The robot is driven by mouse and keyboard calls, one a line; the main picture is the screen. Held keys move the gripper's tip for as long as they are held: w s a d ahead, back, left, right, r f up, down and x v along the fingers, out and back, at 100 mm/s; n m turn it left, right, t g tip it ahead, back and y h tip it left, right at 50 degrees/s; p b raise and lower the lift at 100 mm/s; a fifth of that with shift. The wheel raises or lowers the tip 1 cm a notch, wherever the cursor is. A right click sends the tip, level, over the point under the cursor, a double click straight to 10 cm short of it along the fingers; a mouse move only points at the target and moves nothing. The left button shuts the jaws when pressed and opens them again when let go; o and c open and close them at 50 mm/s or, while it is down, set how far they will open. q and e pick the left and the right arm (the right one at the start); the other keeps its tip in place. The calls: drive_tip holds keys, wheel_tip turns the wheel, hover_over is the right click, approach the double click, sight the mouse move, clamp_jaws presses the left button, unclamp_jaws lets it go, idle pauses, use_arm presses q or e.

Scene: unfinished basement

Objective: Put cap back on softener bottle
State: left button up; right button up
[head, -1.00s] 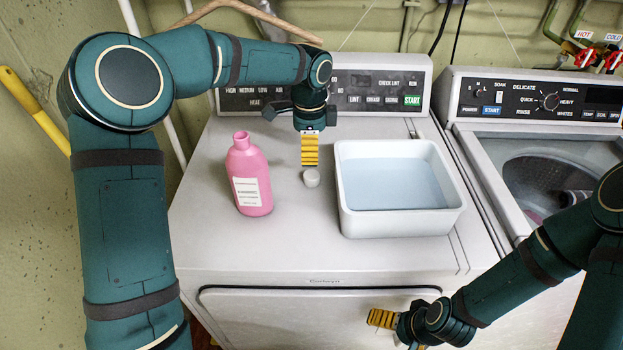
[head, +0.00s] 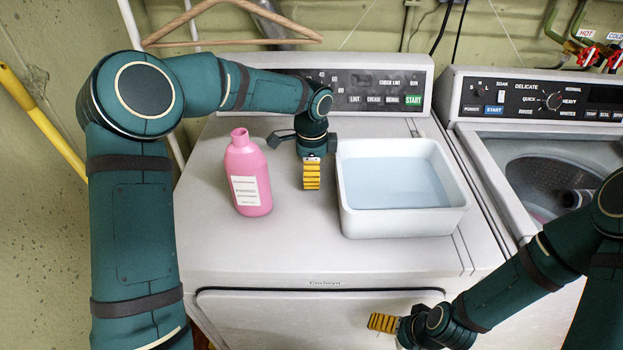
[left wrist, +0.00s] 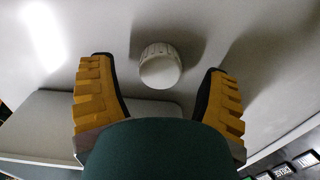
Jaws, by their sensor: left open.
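A pink softener bottle (head: 247,174) with a white label stands upright and uncapped on the dryer top, left of the middle. The white ridged cap (left wrist: 160,66) lies on the dryer top. In the left wrist view it is between and a little beyond my open fingertips, with room on both sides. In the head view my left gripper (head: 312,186) hides the cap; the gripper points down just right of the bottle. The left gripper also shows in the left wrist view (left wrist: 160,80), open and empty. My right gripper (head: 384,322) is low in front of the dryer; its opening cannot be made out.
A white tub (head: 352,215) of bluish liquid stands close to the right of my left gripper. The dryer's control panel (head: 370,85) rises behind. An open washer (head: 530,150) stands to the right. The dryer top in front of the bottle is clear.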

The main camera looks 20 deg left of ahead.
use_arm(q)
drive_tip(key=shift+f, duration=0.9)
use_arm(e)
drive_tip(key=shift+f, duration=0.25)
use_arm(q)
drive_tip(key=c, duration=0.9)
drive_tip(key=shift+o, duration=0.2)
drive_tip(key=shift+r, duration=0.15)
wheel_tip(320, 180, up, 10)
drive_tip(key=shift+f+p, duration=0.1)
drive_tip(key=shift+p, duration=1.1)
use_arm(e)
drive_tip(key=shift+s+r, duration=0.2)
drive_tip(key=shift+r, duration=1.05)
drive_tip(key=shift+o, duration=0.2)
